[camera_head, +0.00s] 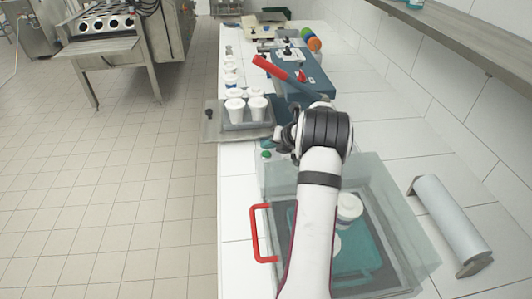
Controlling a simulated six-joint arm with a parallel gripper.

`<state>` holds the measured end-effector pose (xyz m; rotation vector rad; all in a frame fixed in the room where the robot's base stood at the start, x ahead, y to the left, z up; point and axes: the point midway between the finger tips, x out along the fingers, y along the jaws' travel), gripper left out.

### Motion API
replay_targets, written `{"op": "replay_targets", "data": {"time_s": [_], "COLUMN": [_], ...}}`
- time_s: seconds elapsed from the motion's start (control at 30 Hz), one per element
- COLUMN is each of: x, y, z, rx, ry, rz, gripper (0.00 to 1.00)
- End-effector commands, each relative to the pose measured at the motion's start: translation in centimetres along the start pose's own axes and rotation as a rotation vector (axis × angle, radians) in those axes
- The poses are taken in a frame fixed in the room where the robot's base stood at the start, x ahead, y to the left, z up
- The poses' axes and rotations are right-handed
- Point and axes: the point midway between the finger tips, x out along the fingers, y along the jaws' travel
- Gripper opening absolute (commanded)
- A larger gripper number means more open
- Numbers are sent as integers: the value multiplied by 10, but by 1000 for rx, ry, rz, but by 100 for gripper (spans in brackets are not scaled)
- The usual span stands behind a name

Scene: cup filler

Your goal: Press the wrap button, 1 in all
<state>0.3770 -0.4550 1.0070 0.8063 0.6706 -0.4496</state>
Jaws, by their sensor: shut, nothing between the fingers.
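A small green button (266,154) shows on the counter side of the clear-covered box, just left of my arm. A red button-like part (301,76) sits on the blue machine (315,78) farther back. No label is readable, so I cannot tell which is the wrap button. My gripper (281,139) is shut and empty, a little above and right of the green button in the picture. Whether it touches anything is unclear. My forearm and wrist hide part of the box and the counter behind it.
The clear-covered box (273,178) has a red handle (256,235) and white cups inside. A film roll (449,224) lies to its right. White cups (257,108) stand on a grey tray (212,128) at left. A red lever (268,66) juts out above the blue machine.

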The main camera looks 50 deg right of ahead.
Motion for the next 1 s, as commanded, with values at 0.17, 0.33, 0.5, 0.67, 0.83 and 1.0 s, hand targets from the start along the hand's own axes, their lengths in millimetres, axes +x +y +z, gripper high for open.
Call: {"op": "replay_targets", "data": {"time_s": [0.17, 0.33, 0.5, 0.67, 0.83, 1.0], "x": [0, 0, 2, 6, 6, 6], "y": [0, 0, -1, -4, -4, -5], "z": [0, 0, -1, -4, -4, -4], "rx": [0, 0, 0, 2, 0, 0], "ry": [0, 0, 0, 1, 0, 0], "rz": [0, 0, 0, 0, 0, 0], "gripper": [0, 0, 0, 0, 0, 0]}}
